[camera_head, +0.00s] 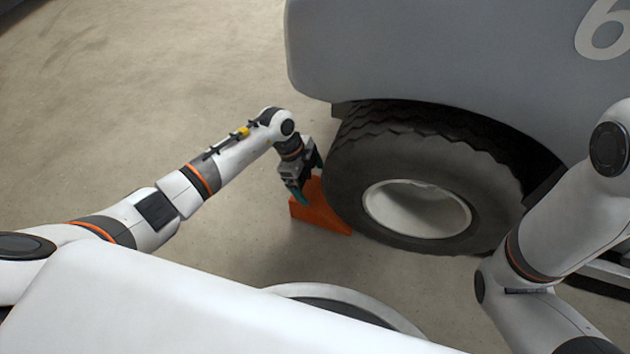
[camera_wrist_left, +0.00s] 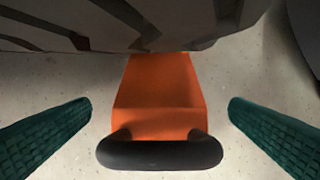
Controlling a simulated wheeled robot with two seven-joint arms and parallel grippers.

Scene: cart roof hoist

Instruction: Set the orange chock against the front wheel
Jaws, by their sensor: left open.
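The orange chock (camera_head: 318,210) lies on the floor at the left side of the front wheel (camera_head: 418,185), its far end close against the tyre. In the left wrist view the chock (camera_wrist_left: 158,85) reaches up to the dark tyre tread (camera_wrist_left: 130,25), and its black handle (camera_wrist_left: 160,155) faces the camera. My left gripper (camera_head: 308,185) is just over the chock. Its two green fingers stand open on either side of the handle (camera_wrist_left: 160,122), with a gap on both sides. Whether the chock touches the tyre is hard to tell. My right gripper is out of view.
The grey cart body (camera_head: 430,60) with a white number overhangs the wheel and bounds the space above it. The concrete floor (camera_head: 170,80) to the left of the wheel is clear. My right arm crosses the right side of the head view.

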